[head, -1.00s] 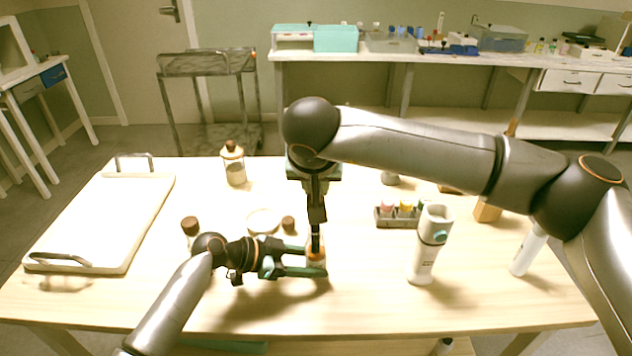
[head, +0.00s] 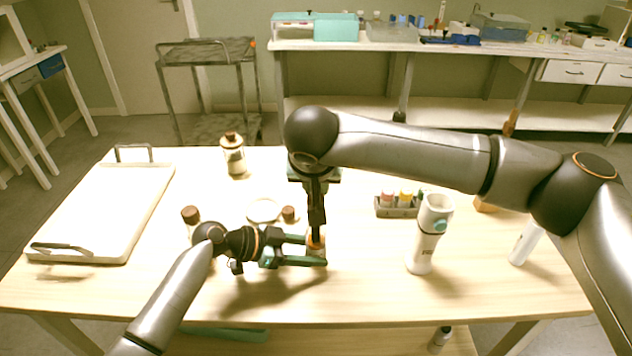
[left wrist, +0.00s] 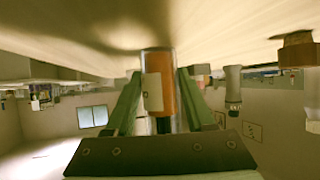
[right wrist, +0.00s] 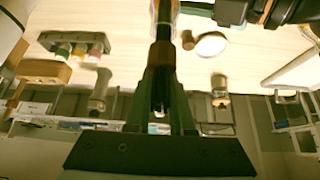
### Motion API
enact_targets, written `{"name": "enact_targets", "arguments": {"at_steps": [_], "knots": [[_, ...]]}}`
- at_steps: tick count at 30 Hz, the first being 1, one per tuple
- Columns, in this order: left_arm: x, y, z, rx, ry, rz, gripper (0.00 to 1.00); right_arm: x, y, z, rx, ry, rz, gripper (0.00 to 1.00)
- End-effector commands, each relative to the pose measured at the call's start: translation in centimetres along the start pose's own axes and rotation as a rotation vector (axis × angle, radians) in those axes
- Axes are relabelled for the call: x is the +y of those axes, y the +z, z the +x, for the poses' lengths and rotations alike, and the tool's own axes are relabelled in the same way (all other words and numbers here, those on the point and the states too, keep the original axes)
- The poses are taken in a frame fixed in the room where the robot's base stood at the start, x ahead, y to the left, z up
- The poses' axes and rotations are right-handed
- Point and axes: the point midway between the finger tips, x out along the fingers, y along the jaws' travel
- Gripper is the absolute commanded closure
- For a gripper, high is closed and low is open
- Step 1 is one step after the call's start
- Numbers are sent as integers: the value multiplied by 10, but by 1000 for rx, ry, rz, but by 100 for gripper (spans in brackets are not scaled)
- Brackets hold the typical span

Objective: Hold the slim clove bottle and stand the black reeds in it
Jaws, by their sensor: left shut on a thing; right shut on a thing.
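The slim clove bottle (left wrist: 158,82), amber with a pale label, is between my left gripper's fingers (left wrist: 160,95). In the head view the left gripper (head: 318,252) reaches it from the left, and the bottle (head: 316,241) is mostly hidden. My right gripper (head: 317,222) points straight down above it, shut on the dark bundle of black reeds (right wrist: 163,55). The reeds' lower end meets the bottle's mouth area in the right wrist view; I cannot tell how deep it sits. The left wrist view shows a dark piece (left wrist: 163,125) at the bottle's mouth end.
A white tray (head: 70,244) lies at the left. A corked jar (head: 234,158), a brown-capped bottle (head: 191,217) and a round white dish (head: 264,210) stand nearby. A white handheld device (head: 425,245) and a rack of small bottles (head: 398,211) are to the right. The front of the table is clear.

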Motion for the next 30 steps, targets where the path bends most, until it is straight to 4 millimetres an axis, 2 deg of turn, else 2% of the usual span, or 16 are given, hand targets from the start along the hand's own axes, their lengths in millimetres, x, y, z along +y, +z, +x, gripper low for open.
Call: {"name": "enact_targets", "arguments": {"at_steps": [12, 13, 22, 30], "knots": [[0, 0, 0, 0, 0, 0, 77, 0, 6, 9, -1, 1, -1, 100], [0, 0, 0, 0, 0, 0, 77, 0, 6, 9, 0, 0, -1, 78], [0, 0, 0, 0, 0, 0, 77, 0, 6, 8, 0, 0, -1, 44], [0, 0, 0, 0, 0, 0, 77, 0, 5, 7, 0, 0, -1, 44]]}}
